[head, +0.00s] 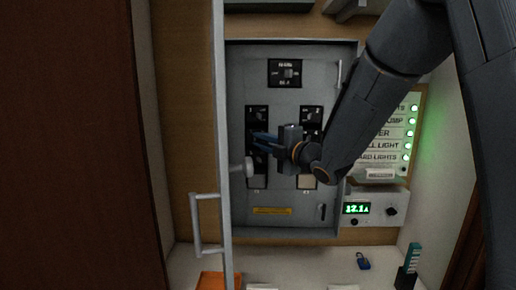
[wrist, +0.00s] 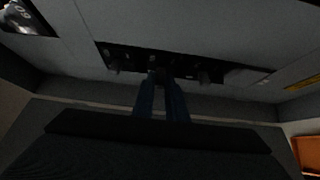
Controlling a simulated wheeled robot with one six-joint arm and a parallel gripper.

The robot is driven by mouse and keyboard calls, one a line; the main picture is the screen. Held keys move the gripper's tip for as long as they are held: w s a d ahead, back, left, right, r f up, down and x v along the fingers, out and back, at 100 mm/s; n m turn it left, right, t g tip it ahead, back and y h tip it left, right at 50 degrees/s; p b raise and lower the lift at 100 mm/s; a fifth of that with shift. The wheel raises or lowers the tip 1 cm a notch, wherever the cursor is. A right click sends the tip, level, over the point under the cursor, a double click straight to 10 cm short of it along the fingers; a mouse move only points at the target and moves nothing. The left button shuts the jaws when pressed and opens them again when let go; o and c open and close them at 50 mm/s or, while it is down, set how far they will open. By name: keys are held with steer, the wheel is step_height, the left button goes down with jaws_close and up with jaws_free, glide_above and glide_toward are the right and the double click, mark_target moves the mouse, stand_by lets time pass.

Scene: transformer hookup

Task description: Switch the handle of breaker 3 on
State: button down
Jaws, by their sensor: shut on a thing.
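The grey breaker panel (head: 290,205) stands upright inside an open cabinet in the head view. It has two black columns of breakers, the left column (head: 257,115) and the right column (head: 311,115). My gripper (head: 257,139) reaches in from the right, its blue fingers at the middle of the left column. In the wrist view my gripper (wrist: 160,82) is shut on a small dark breaker handle (wrist: 157,73) in a black strip (wrist: 125,58). The fingers hide most of this handle, and I cannot read its number or tell its position.
A white door edge (head: 222,100) with a handle (head: 196,225) stands left of the panel. A board with green lights (head: 413,133) and a meter (head: 357,209) are at the right. A blue padlock (head: 363,262) and an orange bin (head: 214,280) lie below.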

steer(key=shift+w+d+f+n+g+y+b, duration=0.15)
steer(key=shift+d+n+g+y+b, duration=0.3)
steer(key=shift+n+g+y, duration=0.45)
steer(key=shift+w+d+r+n+g+y+b, duration=0.1)
steer(key=shift+w+d+n+g+y+b, duration=0.1)
steer(key=shift+n+g+y+b, duration=0.7)
steer(key=shift+w+d+f+n+g+y+b, duration=0.15)
steer(key=shift+d+n+g+y+b, duration=0.3)
steer(key=shift+g, duration=0.65)
steer(key=shift+a+r+n, duration=0.1)
steer(key=shift+r+n, duration=0.05)
steer(key=shift+n, duration=0.1)
steer(key=c, duration=1.8)
jaws_free()
steer(key=shift+o, duration=0.2)
